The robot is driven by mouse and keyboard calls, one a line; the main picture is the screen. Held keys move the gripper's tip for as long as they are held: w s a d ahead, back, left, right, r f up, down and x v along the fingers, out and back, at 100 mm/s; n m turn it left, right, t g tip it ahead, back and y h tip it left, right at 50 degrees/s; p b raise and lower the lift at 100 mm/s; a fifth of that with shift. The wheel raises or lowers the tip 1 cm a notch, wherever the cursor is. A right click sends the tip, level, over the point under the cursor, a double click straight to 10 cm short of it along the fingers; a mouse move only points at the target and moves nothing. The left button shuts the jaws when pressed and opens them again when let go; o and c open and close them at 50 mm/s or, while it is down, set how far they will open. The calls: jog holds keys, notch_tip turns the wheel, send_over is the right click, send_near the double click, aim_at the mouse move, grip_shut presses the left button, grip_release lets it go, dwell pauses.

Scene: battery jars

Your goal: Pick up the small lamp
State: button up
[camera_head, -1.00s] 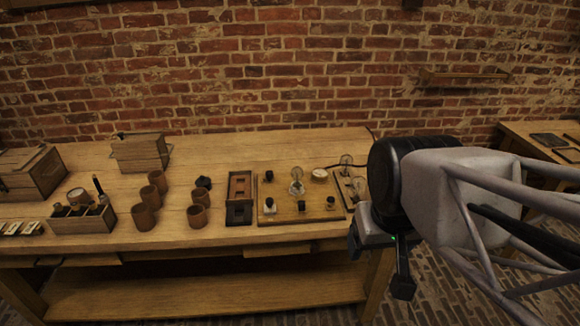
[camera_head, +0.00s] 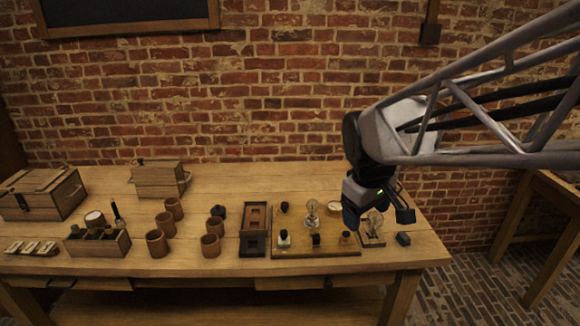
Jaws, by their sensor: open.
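A small lamp with a clear glass bulb on a dark flat base (camera_head: 373,240) stands at the right end of the bench. My gripper (camera_head: 378,213) is over it, pointing down, with its dark fingers apart on either side of the bulb. The gripper hides part of the lamp, and I cannot tell whether a finger touches it. A second clear bulb (camera_head: 312,211) stands upright on the wooden board to the left, clear of my gripper.
The wooden board (camera_head: 290,252) also carries black knobs and a round white dial. A small dark block (camera_head: 403,239) lies right of the lamp. A dark framed box (camera_head: 254,230) and several brown jars (camera_head: 210,246) stand left. The bench's right edge is close.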

jog(key=w+a+f+n+h, duration=0.1)
jog(key=w+f+n, duration=0.15)
jog(key=w, duration=0.65)
jog(key=w+a+f+n, duration=0.2)
jog(key=w+n, duration=0.2)
jog(key=w, duration=0.6)
jog(key=n+g+h, duration=0.1)
jog(key=n, duration=0.7)
send_over(314, 203)
jog(key=a, duration=0.2)
jog(key=f, duration=1.2)
jog(key=shift+w+d+f, duration=0.1)
jog(key=shift+w+f, duration=0.3)
jog(key=shift+f, duration=0.1)
jog(key=shift+x, duration=1.2)
jog(key=shift+f, duration=0.1)
jog(key=shift+x, duration=2.55)
jog(key=shift+s, duration=0.1)
jog(key=shift+c, duration=0.3)
